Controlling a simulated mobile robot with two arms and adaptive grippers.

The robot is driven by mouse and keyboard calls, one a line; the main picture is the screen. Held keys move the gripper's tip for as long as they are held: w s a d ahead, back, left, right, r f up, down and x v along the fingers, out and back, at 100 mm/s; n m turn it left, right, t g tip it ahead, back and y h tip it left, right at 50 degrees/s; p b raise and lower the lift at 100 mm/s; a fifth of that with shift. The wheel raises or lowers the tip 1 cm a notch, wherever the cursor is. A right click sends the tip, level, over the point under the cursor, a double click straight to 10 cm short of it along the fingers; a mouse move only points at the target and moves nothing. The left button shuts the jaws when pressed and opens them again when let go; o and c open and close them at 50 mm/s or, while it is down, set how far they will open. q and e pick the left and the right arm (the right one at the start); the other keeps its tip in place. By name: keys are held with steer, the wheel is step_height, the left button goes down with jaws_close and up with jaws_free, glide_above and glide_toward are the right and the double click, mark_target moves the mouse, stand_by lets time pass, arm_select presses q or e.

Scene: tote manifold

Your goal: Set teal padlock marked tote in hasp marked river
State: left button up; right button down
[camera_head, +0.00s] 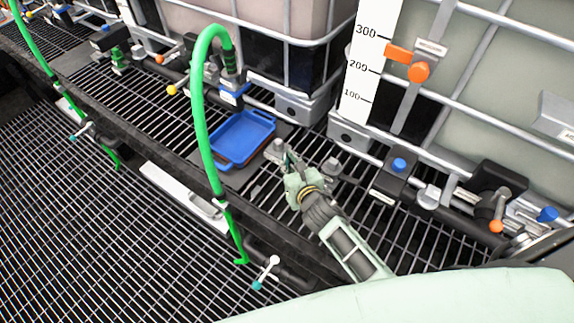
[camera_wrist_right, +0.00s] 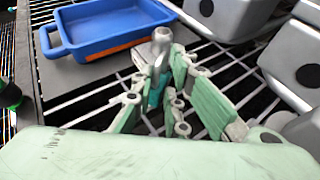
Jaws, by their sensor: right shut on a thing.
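My right gripper (camera_head: 287,160) is over the grating, close to the front right of the blue tray (camera_head: 225,166). In the right wrist view its fingers (camera_wrist_right: 160,95) are shut on a small teal thing with a grey top, which looks like the teal padlock (camera_wrist_right: 155,88). The fingers hide much of it, and no mark on it can be read. A small grey part shows by the fingertips in the head view. No hasp can be told by its mark, as the labels are too small to read. My left gripper is out of view.
Caged tanks stand along the back, one with a white scale (camera_head: 365,70) and an orange clamp (camera_head: 419,71). A green hose (camera_head: 199,110) arches left of the tray. Valves, including one with an orange-tipped handle (camera_head: 496,225), line the right. Open grating (camera_head: 90,220) fills the front left.

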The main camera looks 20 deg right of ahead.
stand_by(0.4)
steer(key=s+a+r+m+h, duration=0.1)
steer(key=s+r+h, duration=0.15)
steer(key=r, duration=0.75)
steer(key=s+a+r+m+h, duration=0.15)
steer(key=s+r, duration=0.25)
steer(key=r, duration=0.6)
steer(key=s+d+r+m+g+h, duration=0.4)
steer(key=s+r+m+g+h, duration=0.1)
steer(key=s+r+m+h, duration=0.2)
steer(key=shift+s+m+h+p, duration=0.35)
steer(key=shift+s+m, duration=0.3)
steer(key=shift+s, duration=0.55)
steer(key=shift+d, duration=0.1)
